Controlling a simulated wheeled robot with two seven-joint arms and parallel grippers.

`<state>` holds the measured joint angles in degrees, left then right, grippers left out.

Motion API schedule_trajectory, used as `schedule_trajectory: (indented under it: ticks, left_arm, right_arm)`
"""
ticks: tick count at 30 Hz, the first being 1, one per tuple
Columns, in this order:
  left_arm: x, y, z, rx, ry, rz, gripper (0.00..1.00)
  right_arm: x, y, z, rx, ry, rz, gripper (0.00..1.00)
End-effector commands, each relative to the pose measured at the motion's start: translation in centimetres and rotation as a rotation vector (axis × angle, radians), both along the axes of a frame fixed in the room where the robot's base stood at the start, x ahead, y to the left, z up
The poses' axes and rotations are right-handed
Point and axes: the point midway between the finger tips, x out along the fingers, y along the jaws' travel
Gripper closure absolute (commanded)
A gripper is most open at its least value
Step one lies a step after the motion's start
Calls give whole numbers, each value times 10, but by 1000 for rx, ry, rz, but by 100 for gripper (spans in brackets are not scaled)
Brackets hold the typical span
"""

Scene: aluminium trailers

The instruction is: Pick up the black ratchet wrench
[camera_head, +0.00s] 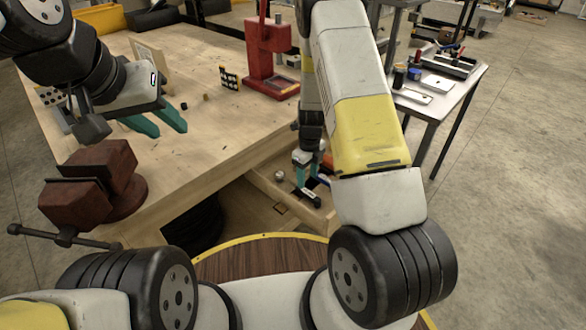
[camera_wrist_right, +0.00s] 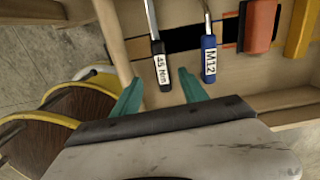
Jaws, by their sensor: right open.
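A black-handled wrench (camera_wrist_right: 160,62) with a white label reading "45 Nm" lies in an open wooden drawer (camera_head: 262,180) under the bench. In the right wrist view its handle end is between the fingertips. My right gripper (camera_wrist_right: 160,80) is open and empty above the drawer; it also shows in the head view (camera_head: 307,174). I cannot tell how high it is above the handle. A blue-handled tool (camera_wrist_right: 208,58) labelled "M12" lies to the right of the black wrench. My left gripper (camera_head: 171,131) is open and empty over the bench top.
An orange-red handled tool (camera_wrist_right: 260,25) and a yellow piece (camera_wrist_right: 301,28) lie further right in the drawer. The wooden bench (camera_head: 215,125) carries a dark red vise (camera_head: 95,185) and a red press (camera_head: 268,60). A small side table (camera_head: 445,98) stands at right.

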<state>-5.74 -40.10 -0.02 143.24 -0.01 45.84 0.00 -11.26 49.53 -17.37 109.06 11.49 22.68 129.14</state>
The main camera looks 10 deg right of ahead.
Motion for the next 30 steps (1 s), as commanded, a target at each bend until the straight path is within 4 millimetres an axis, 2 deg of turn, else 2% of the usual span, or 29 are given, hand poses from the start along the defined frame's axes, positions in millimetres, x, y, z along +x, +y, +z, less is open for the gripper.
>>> schedule_trajectory:
  ticks: [18,21,28,30]
  left_arm:
    - [0,0,0,0,0,0,64]
    - [0,0,0,0,0,0,64]
    - [0,0,0,0,0,0,64]
    - [0,0,0,0,0,0,64]
  right_arm:
    - [0,-5,-80,-8,10,-36,49]
    - [0,-5,-87,-8,7,-39,49]
    - [1,-5,-88,-8,7,-38,49]
    - [0,-5,-87,-8,7,-37,63]
